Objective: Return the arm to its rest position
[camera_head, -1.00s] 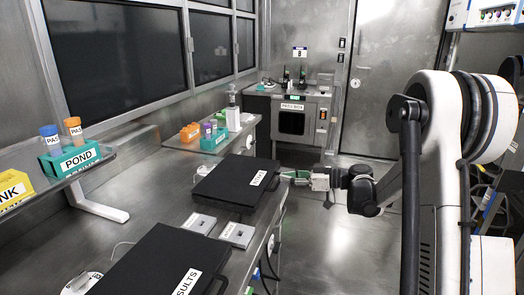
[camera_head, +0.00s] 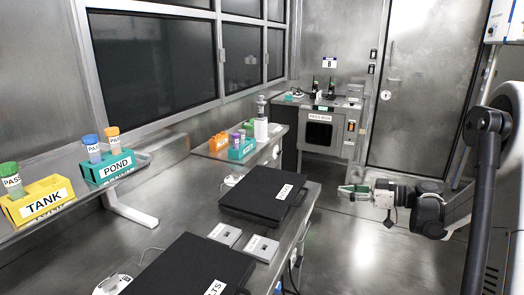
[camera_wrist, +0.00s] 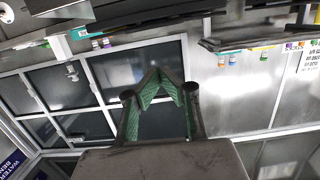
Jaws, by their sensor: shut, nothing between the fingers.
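My gripper (camera_head: 344,192) is on the right side of the head view, past the bench edge and above the open floor. It points left, toward the black case with a white label (camera_head: 265,196) on the bench, and is apart from it. In the wrist view its green-padded fingers (camera_wrist: 158,76) meet at the tips with nothing between them. My arm reaches in from the right edge of the head view and is bent low.
The steel bench (camera_head: 312,204) holds a second black case (camera_head: 190,268) in front. A shelf at left carries a yellow TANK rack (camera_head: 38,203) and a teal POND rack (camera_head: 108,168) with capped tubes. A PASS BOX cabinet (camera_head: 322,130) stands at the back. The floor (camera_head: 365,250) is clear.

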